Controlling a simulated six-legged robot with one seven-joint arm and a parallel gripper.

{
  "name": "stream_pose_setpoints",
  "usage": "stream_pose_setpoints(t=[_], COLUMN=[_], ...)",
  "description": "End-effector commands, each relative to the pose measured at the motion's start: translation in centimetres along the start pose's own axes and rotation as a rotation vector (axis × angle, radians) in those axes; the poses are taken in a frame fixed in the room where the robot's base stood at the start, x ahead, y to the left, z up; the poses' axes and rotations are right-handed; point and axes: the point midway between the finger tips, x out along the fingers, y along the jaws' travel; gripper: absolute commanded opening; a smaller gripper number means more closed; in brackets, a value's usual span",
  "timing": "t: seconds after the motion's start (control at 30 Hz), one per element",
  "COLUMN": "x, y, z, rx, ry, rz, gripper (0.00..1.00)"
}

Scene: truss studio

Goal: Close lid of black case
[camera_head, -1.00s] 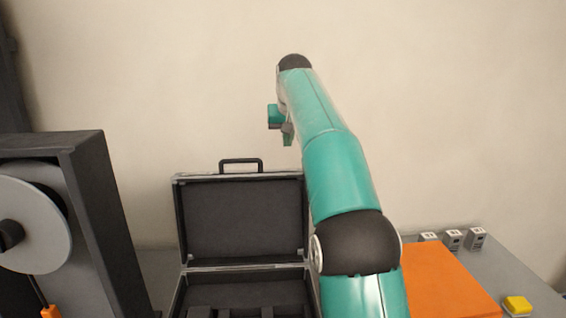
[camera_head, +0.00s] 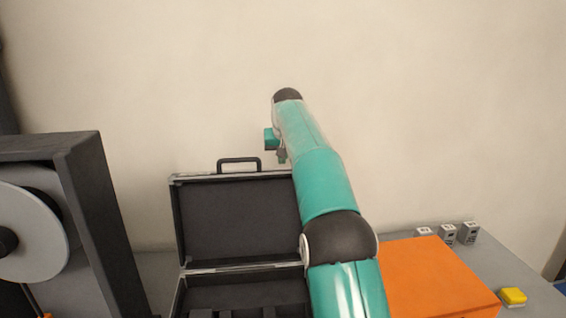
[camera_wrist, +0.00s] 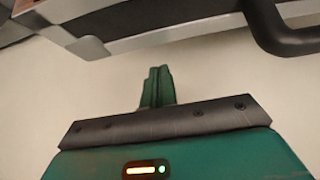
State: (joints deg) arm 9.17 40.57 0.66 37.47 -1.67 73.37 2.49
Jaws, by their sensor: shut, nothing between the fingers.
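The black case (camera_head: 240,222) stands open on the table in the head view, its lid upright with a silver rim and a black handle (camera_head: 239,161) on top. My gripper (camera_head: 282,157) is up by the lid's top edge, right of the handle, mostly hidden by my arm. In the wrist view my gripper's green fingers (camera_wrist: 157,87) are shut together and empty. The lid's silver edge (camera_wrist: 150,38) and the handle (camera_wrist: 283,30) lie beyond the fingertips there, with a gap between.
A dark reel machine with a grey disc (camera_head: 28,235) stands left of the case. An orange box (camera_head: 435,275) is to the right, with a yellow block (camera_head: 513,297) and several small grey boxes (camera_head: 447,234) beyond. A bare pale wall is behind.

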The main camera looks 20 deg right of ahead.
Motion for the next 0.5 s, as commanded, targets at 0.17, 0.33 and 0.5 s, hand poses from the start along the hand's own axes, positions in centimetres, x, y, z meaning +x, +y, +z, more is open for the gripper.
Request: stream_pose_setpoints(t=[0.17, 0.33, 0.5], x=[0.3, -0.5, -1.3], y=[-0.1, -0.2, -0.2], z=[0.6, 1.7, 2.6], rx=[0.000, 0.000, 0.000], ry=[0.002, 0.001, 0.002], rz=[0.000, 0.000, 0.000], gripper=[0.00, 0.00, 0.00])
